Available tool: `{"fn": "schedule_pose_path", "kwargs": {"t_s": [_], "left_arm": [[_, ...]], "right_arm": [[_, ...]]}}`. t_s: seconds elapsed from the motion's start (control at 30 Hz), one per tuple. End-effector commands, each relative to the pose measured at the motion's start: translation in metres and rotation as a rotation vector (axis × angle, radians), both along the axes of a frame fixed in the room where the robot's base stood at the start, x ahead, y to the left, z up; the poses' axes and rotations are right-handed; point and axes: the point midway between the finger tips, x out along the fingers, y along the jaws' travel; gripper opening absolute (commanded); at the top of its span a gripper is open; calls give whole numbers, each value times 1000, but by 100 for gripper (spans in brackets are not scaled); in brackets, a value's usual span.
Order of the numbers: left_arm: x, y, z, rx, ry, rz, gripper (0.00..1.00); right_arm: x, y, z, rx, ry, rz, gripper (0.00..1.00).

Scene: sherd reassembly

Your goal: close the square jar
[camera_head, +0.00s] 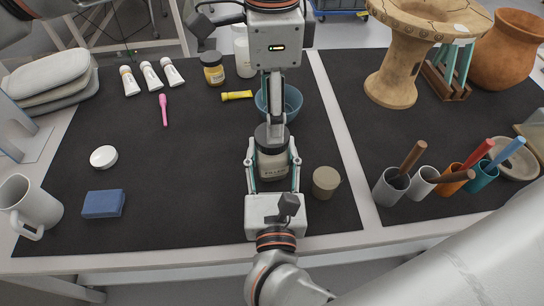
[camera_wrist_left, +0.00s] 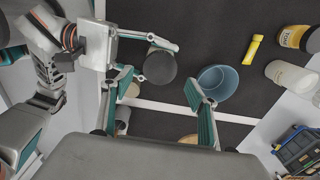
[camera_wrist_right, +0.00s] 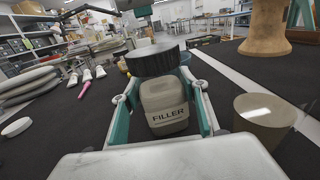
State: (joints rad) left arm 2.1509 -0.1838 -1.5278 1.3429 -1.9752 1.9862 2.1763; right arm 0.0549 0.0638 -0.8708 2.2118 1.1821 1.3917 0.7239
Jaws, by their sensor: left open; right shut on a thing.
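The square jar (camera_head: 274,165) is a pale grey container labelled FILLER, also clear in the right wrist view (camera_wrist_right: 165,108). My right gripper (camera_head: 272,160) is shut on it, one finger on each side, holding it upright. A round dark lid (camera_wrist_right: 152,60) sits over the jar's top, looking slightly tilted and shifted left in the right wrist view; I cannot tell whether it is seated. The lid shows from above in the left wrist view (camera_wrist_left: 160,67). My left gripper (camera_wrist_left: 157,88) is open just above the lid, its fingers spread to either side.
A blue bowl (camera_head: 291,103) is right behind the jar. A small tan cup (camera_head: 326,180) stands close to the right gripper. A blue sponge (camera_head: 103,204), a white disc (camera_head: 103,157) and a mug (camera_head: 30,205) are at left. The dark mat (camera_head: 190,175) between is clear.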

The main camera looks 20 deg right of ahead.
Motion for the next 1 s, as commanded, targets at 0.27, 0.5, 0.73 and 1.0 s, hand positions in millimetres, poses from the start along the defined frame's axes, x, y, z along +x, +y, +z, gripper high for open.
{"fn": "schedule_pose_path", "kwargs": {"t_s": [0.27,0.5,0.73,1.0], "left_arm": [[0,0,-40,0,2,-2,59],[0,0,-54,0,0,0,59],[0,0,-55,0,-1,0,59],[0,0,-55,0,-1,-1,19]], "right_arm": [[0,0,0,0,-1,0,0],[0,0,0,0,-1,0,0],[0,0,0,0,-1,0,0],[0,0,0,0,-1,0,0]]}}
